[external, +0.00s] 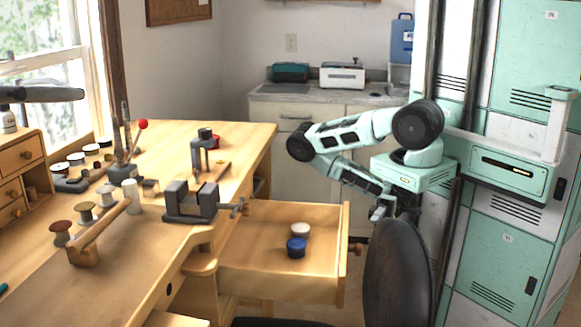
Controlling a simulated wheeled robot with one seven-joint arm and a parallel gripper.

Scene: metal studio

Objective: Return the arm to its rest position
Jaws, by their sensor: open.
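My arm, mint green and black, is folded at the right of the external view, with its elbow reaching left and its forearm coming back down to the right. My gripper (378,213) hangs at the end of the forearm, just right of the open drawer's front and above the chair's back. It is open, and nothing shows between its fingers, though they are small and dark here. The chair may hide part of what lies below it.
The wooden drawer (344,265) stands open with a blue jar (296,248) and a white-topped jar (300,230) inside. A black chair (398,275) stands in front. The workbench (150,265) holds a vise (190,201), a mallet (85,254) and several spools. A counter (330,97) is behind.

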